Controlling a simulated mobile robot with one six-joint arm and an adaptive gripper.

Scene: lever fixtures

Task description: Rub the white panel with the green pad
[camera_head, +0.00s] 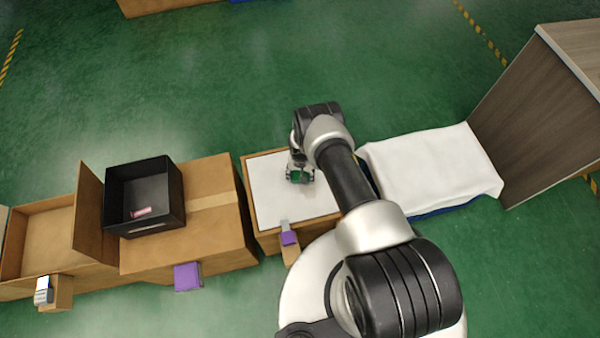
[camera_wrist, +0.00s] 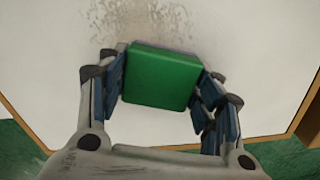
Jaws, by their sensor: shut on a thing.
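The white panel (camera_head: 272,195) lies flat on top of a cardboard box, between an open box on the left and a white cloth on the right. My gripper (camera_head: 300,176) is over the panel's right half, with my arm covering part of that side. In the wrist view my gripper (camera_wrist: 162,95) is shut on the green pad (camera_wrist: 160,77), one finger on each side. A speckled grey-brown smudge (camera_wrist: 145,22) marks the panel just beyond the pad. I cannot tell whether the pad touches the panel.
A black bin (camera_head: 145,195) with a small red-and-white item stands on a cardboard box (camera_head: 215,225) to the left. A white cloth (camera_head: 430,168) lies to the right, beside a wooden cabinet (camera_head: 545,110).

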